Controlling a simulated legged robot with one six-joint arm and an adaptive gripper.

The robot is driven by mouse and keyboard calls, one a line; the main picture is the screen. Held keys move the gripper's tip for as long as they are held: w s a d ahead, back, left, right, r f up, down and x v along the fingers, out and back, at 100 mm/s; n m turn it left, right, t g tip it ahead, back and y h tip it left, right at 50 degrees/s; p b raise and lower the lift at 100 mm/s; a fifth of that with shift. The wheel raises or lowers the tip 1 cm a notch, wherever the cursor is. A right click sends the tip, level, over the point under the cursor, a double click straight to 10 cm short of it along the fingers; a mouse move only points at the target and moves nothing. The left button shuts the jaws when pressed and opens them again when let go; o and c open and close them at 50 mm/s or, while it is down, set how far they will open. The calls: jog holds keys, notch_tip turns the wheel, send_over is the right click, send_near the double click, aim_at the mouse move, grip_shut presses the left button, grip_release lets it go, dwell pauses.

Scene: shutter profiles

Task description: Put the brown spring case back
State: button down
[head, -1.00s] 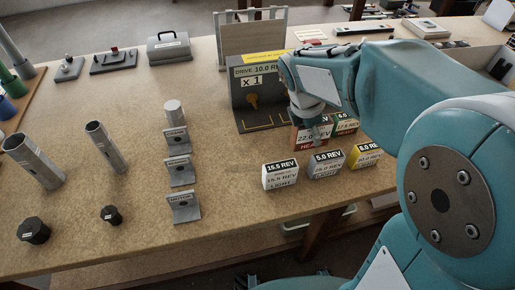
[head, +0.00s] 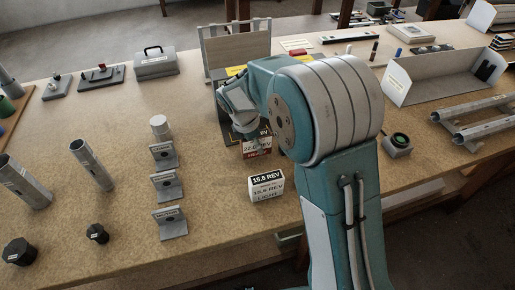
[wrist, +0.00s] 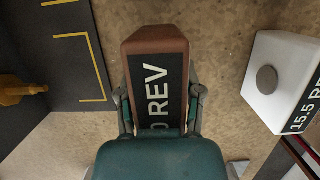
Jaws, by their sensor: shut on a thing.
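The brown spring case (head: 256,148) shows below my gripper (head: 245,132) in the head view. Its label reads 22.0 REV with a red band. In the wrist view the case (wrist: 155,65) stands between the two fingers of my gripper (wrist: 160,105), which is shut on it. Its black label there shows "0 REV". In the head view my arm hides most of the stand. I cannot tell how high the case is above the table.
A white 15.5 REV case (head: 267,187) stands nearer the front edge, close to the held case; it also shows in the wrist view (wrist: 280,75). Three grey brackets (head: 168,187) stand in a row to the left. My arm covers the table to the right.

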jog(key=shift+a+f, duration=0.15)
jog(key=shift+f, duration=0.75)
jog(key=shift+a+f, duration=0.25)
jog(key=shift+f, duration=0.05)
jog(key=shift+a, duration=0.35)
jog(key=shift+c, duration=1.5)
grip_release()
jog(key=shift+d, duration=0.25)
jog(key=shift+o, duration=0.2)
jog(key=shift+d, duration=0.25)
